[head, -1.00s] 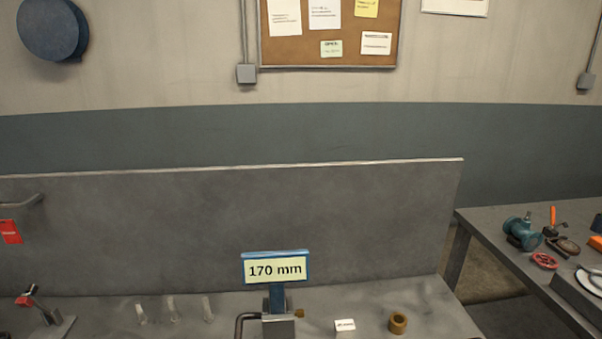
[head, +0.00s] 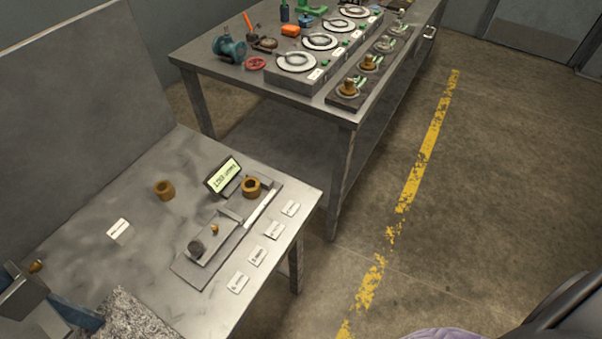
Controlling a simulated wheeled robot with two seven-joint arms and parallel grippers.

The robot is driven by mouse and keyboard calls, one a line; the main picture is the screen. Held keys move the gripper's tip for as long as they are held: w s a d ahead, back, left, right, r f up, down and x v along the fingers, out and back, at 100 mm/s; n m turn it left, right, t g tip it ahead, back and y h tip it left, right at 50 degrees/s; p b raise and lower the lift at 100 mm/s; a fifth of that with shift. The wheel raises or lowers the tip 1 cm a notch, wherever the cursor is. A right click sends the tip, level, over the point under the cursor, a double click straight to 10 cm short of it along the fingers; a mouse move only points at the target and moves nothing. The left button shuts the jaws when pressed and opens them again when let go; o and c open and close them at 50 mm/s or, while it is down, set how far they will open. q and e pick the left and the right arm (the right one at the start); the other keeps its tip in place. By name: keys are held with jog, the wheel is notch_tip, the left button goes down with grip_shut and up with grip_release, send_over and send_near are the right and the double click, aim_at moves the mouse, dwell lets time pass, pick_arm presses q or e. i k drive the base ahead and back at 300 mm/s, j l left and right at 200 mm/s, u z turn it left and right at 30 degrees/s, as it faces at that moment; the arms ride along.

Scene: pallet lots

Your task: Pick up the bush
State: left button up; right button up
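A bronze bush (head: 164,190) stands alone on the grey steel bench at the left, a hollow ring with its hole facing up. A second similar bronze ring (head: 251,186) sits at the far end of a grey measuring fixture (head: 215,240), beside a small lit display (head: 222,176) with digits too small to read surely. I cannot tell which ring is the one named. Neither of my grippers shows in the head view.
Several small white labels (head: 257,255) lie along the bench's right edge. A blue-and-grey vice (head: 35,305) is at the lower left. A second table (head: 240,88) behind holds dishes, bronze parts and a valve (head: 229,47). Open floor with a yellow line (head: 420,165) lies right.

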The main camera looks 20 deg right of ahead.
aim_at(248, 193)
jog(key=z, duration=0.2)
jog(key=k+j+u, duration=0.15)
jog(key=k+u, duration=0.35)
jog(key=k+j+u, duration=0.3)
jog(key=u, duration=0.2)
jog(key=k+j+u, duration=0.25)
jog(key=j+u, duration=0.25)
jog(key=k+l, duration=0.05)
jog(key=l, duration=0.05)
